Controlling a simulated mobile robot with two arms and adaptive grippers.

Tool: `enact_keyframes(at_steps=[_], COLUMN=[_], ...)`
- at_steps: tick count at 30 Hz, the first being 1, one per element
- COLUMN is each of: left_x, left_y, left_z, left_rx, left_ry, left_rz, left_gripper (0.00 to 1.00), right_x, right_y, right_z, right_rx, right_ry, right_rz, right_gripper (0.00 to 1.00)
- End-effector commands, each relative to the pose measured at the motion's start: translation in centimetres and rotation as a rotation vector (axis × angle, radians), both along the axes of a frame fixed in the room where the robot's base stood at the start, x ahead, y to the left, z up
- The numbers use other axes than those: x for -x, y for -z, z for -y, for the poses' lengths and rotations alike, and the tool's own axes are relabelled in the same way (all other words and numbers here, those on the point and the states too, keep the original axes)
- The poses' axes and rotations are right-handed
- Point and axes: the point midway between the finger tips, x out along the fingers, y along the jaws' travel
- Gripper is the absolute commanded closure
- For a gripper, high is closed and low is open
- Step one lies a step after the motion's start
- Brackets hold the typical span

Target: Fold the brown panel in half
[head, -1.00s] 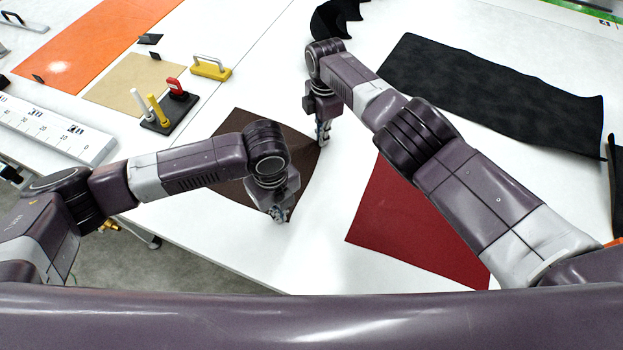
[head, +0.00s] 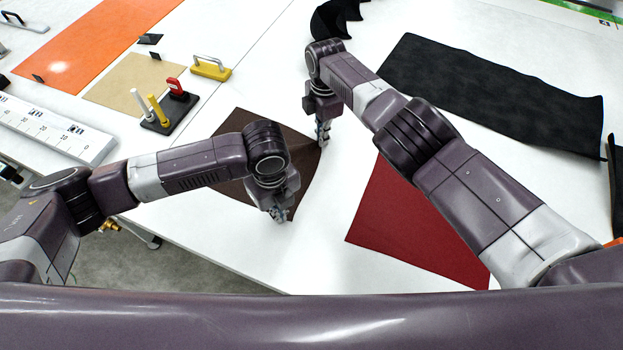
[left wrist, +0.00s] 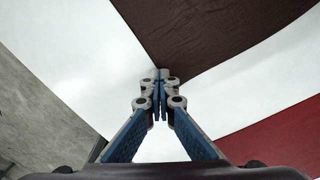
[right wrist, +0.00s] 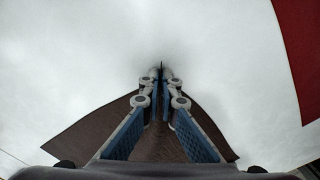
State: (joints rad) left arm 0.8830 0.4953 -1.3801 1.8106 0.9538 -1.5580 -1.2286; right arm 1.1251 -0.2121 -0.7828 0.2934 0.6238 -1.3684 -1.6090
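The brown panel (head: 231,129) lies on the white table, partly hidden behind my left arm. My left gripper (head: 281,215) is at its near corner in the head view. In the left wrist view the closed fingertips (left wrist: 161,75) pinch the corner of the panel (left wrist: 215,35). My right gripper (head: 323,140) is at its right corner. In the right wrist view its fingertips (right wrist: 161,72) are closed on the panel (right wrist: 165,145), which bunches up between the fingers. The panel's edge between the grippers curves and looks slightly raised.
A red panel (head: 405,225) lies to the right, partly under my right arm. A black panel (head: 490,90) lies at the back right. A tool stand (head: 170,113), yellow handle (head: 211,70), tan sheet (head: 135,84) and orange sheet (head: 90,45) are at the left.

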Motion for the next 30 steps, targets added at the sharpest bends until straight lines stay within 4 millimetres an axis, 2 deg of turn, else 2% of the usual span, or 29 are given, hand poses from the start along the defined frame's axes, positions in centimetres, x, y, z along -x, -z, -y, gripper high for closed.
enact_keyframes(at_steps=[5,21,30], left_x=[0.0,0.0,0.0], left_y=[-0.5,-4.3,-4.5], left_z=[0.0,0.0,0.0], left_rx=[0.000,0.000,0.000], left_ry=[0.000,0.000,0.000], left_rz=[0.000,0.000,0.000], left_gripper=[1.00,1.00,1.00], right_x=[0.2,0.1,0.1], right_y=[-0.3,-4.2,-4.4], right_z=[0.1,0.1,0.1], right_rx=[0.002,0.001,0.001], right_ry=[0.001,0.001,0.000], right_rz=[-0.004,-0.003,-0.002], right_gripper=[1.00,1.00,1.00])
